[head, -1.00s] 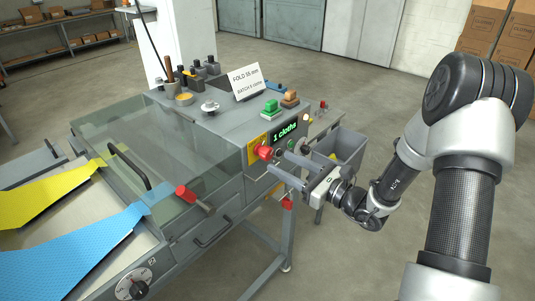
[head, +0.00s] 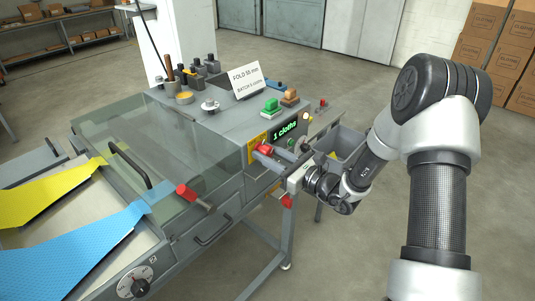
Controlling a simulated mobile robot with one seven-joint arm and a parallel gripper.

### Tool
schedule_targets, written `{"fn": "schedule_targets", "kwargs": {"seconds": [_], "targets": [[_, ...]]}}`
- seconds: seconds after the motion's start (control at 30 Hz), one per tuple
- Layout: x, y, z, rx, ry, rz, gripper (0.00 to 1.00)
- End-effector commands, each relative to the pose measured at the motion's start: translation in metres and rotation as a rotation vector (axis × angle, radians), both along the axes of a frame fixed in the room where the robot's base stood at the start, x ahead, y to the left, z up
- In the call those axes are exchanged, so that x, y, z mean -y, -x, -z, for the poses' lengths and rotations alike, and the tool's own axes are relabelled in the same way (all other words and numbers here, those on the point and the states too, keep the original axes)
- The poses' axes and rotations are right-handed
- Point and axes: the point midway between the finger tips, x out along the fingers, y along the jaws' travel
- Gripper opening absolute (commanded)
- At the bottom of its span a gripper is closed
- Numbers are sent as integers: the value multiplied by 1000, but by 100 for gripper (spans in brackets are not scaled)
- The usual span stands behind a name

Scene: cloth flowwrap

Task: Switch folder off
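The folder (head: 222,130) is a grey machine with a clear cover, and its control panel faces right. On the panel, a red switch (head: 263,148) sits on a yellow plate (head: 253,156). A lit green display (head: 285,131) beside it reads "1 cloths". My gripper (head: 272,155) is at the panel with its two fingers apart. One finger lies just below the red switch and partly covers the yellow plate; the other is to its right, near the display. Whether a finger touches the switch cannot be told.
A sign (head: 245,78) reading fold 55 mm, batch 5 cloths stands on top, near green (head: 271,106) and orange (head: 290,96) blocks. A red-handled lever (head: 187,193) sticks out in front. A grey bin (head: 350,143) stands behind my wrist. Yellow (head: 45,193) and blue (head: 75,254) cloths lie left.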

Motion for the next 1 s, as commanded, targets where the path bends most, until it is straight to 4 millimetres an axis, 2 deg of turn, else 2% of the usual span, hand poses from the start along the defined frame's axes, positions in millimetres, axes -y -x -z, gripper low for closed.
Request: {"fn": "schedule_targets", "kwargs": {"seconds": [0.47,1.0], "targets": [[1,0,4,86,66,0,8],[2,-1,8,466,362,0,8]]}}
